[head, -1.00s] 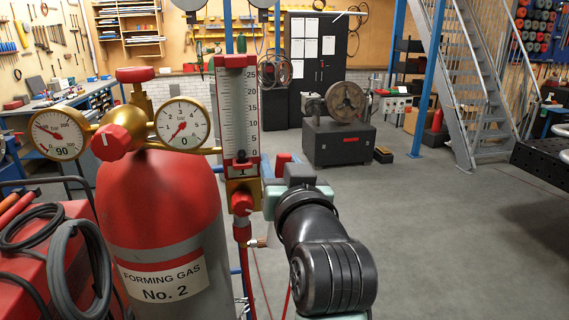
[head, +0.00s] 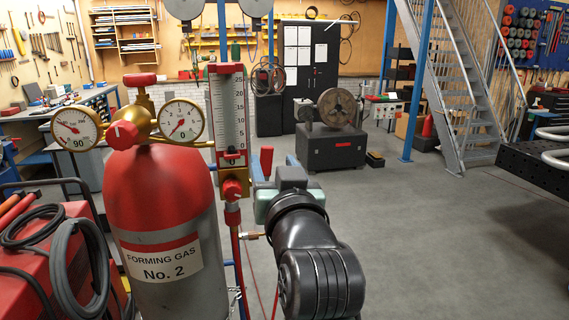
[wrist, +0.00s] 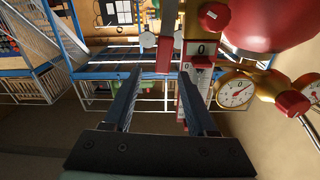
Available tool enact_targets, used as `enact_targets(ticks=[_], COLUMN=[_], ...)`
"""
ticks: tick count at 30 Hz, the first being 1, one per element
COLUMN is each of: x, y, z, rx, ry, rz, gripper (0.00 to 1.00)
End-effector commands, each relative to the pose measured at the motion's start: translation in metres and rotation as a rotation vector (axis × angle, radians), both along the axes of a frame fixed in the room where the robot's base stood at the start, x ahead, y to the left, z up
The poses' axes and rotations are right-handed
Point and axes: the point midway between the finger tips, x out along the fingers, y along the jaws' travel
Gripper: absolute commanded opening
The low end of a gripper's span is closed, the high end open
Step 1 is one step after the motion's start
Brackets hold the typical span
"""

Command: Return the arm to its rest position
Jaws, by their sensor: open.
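My gripper (head: 276,162) is open, in front of me and to the right of the flow meter (head: 228,112) in the head view. Its two dark blue fingers stand apart in the wrist view (wrist: 160,76), with nothing held between them. A red upright part (head: 266,161) shows by the fingers in the head view; whether it touches them is unclear. My black arm reaches up from the lower right of the head view. In the wrist view, the flow meter (wrist: 192,90) passes behind the right finger, and a gauge (wrist: 236,92) shows further right.
A red gas cylinder (head: 160,195) with two gauges stands close on the left. A red case with black cables (head: 60,250) is beside it. A dark machine block (head: 332,148) stands further back. Stairs (head: 455,90) rise at right. Grey floor (head: 440,220) is open at right.

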Motion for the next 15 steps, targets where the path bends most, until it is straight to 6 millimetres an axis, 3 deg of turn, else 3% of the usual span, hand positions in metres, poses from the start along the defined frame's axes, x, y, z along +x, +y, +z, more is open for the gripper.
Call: enact_targets(ticks=[5,9,12,15], x=[-0.049,-0.112,-0.156,-0.188], y=[-0.016,-0.036,-0.048,-0.056], z=[0.081,0.148,0.181,0.201], rx=[-0.002,0.001,0.006,0.010], ry=[-0.254,-0.495,-0.634,-0.728], rz=[-0.094,-0.195,-0.254,-0.298], gripper=[0.57,0.57,0.57,0.57])
